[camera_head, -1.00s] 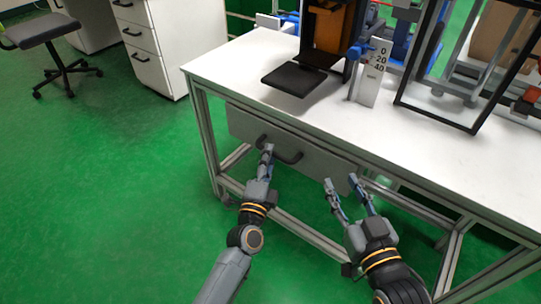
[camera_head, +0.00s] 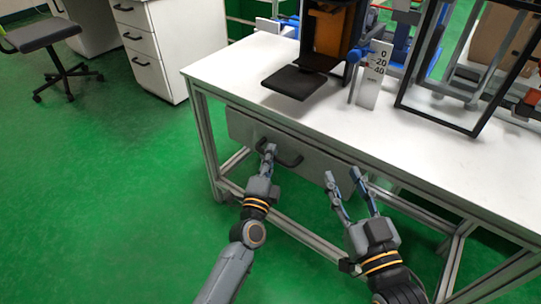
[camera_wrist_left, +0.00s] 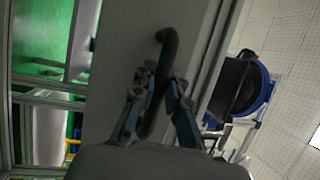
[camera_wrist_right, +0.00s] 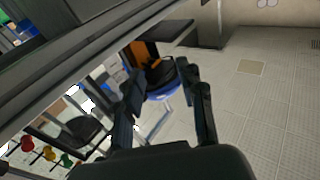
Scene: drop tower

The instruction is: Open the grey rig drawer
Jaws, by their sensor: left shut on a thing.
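The grey rig drawer (camera_head: 310,159) sits under the white table top, and its front looks flush with the frame. Its black bar handle (camera_head: 291,161) shows in the head view and in the left wrist view (camera_wrist_left: 167,50). My left gripper (camera_head: 268,150) is at the handle. In the left wrist view its fingers (camera_wrist_left: 160,90) lie on both sides of the handle and are shut on it. My right gripper (camera_head: 342,176) is open and empty, in front of the drawer's right part. Its two fingers (camera_wrist_right: 165,80) stand apart in the right wrist view.
The white table (camera_head: 240,70) carries a black plate (camera_head: 294,82), a scale marked 0, 20, 40 (camera_head: 374,75) and a black frame (camera_head: 440,118). A white cabinet (camera_head: 150,50) and a chair (camera_head: 48,38) stand at the left. The green floor (camera_head: 110,190) in front is clear.

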